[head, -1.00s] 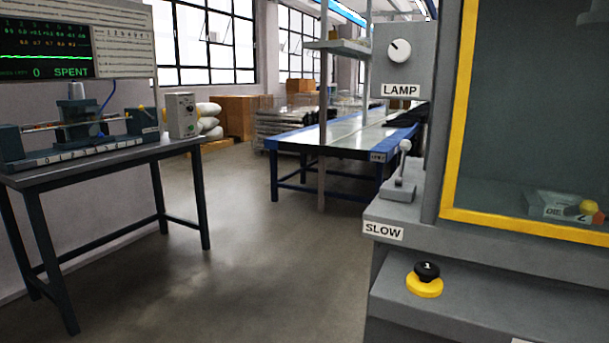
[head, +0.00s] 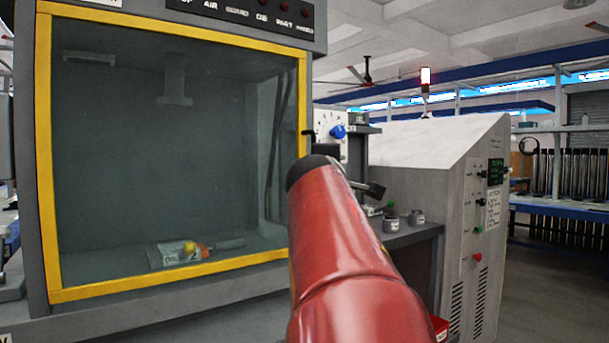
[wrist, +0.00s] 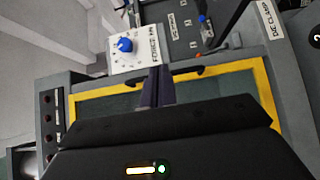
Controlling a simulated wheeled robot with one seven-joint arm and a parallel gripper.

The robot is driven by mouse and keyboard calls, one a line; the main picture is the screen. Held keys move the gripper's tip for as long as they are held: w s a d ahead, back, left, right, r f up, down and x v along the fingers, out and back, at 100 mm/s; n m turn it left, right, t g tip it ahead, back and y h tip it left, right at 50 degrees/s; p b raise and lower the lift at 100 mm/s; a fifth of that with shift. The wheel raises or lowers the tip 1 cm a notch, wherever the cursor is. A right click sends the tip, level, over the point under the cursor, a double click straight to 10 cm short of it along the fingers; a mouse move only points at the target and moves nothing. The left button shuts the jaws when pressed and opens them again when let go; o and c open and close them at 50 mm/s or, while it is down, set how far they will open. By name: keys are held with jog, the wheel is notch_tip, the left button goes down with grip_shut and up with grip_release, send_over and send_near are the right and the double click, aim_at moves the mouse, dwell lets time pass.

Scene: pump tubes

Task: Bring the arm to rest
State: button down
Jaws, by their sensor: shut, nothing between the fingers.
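My red arm (head: 345,250) rises in front of the head camera, in front of the right edge of the yellow-framed cabinet. In the wrist view my gripper (wrist: 155,72) shows as dark fingers close together, shut, with nothing held. It is in front of the yellow frame (wrist: 235,66) and points toward a white panel with a blue knob (wrist: 125,45). I cannot tell from the wrist view whether it touches anything. The gripper cannot be made out clearly in the head view.
Right of my arm are a bench with small pots (head: 390,224) and a grey machine cabinet (head: 430,180). Open floor (head: 545,280) lies at the far right.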

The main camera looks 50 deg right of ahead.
jog(key=w+a+f+m+t+y, duration=0.1)
jog(key=w+a+f+y, duration=0.3)
jog(key=a+f, duration=0.6)
jog(key=w+a+f+m+t+y, duration=0.1)
jog(key=w+a+f+m+y, duration=0.3)
jog(key=a+f, duration=0.7)
jog(key=s+a+f+g+y, duration=0.2)
jog(key=s+a+f+y, duration=0.2)
jog(key=a+f, duration=0.6)
jog(key=s+a+f+g+y, duration=0.2)
jog(key=s+a+f+y, duration=0.2)
jog(key=a+f, duration=0.6)
jog(key=s+a, duration=0.1)
jog(key=s, duration=0.1)
jog(key=shift+s+a, duration=0.35)
jog(key=shift+a, duration=0.05)
jog(key=shift+d, duration=0.15)
